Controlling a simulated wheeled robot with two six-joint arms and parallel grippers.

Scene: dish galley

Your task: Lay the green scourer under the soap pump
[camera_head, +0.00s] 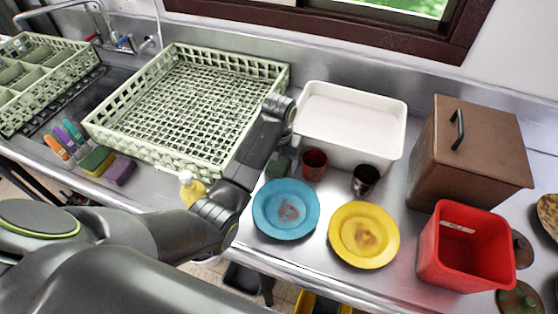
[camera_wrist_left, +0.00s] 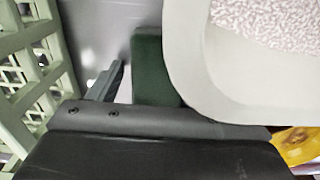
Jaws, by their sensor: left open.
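The green scourer (camera_head: 279,168) is a small dark green block on the steel counter, between the rack and the white tub. It is partly hidden by my left arm in the head view, and shows beside the tub wall in the left wrist view (camera_wrist_left: 152,65). My left gripper (camera_head: 272,162) is open and low over this spot. In the wrist view one grey finger stands just left of the scourer; the other finger is not clear, and I cannot tell whether they touch. The soap pump (camera_head: 190,187), yellow with a pale top, stands at the rack's front side, partly behind my arm.
The green dish rack (camera_head: 135,165) and white tub (camera_head: 375,155) flank the gripper closely. Red (camera_head: 314,163) and dark (camera_head: 364,179) cups and blue (camera_head: 268,212) and yellow (camera_head: 390,247) plates stand nearby. A yellow-green sponge (camera_head: 97,161) and purple sponge (camera_head: 121,171) lie left.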

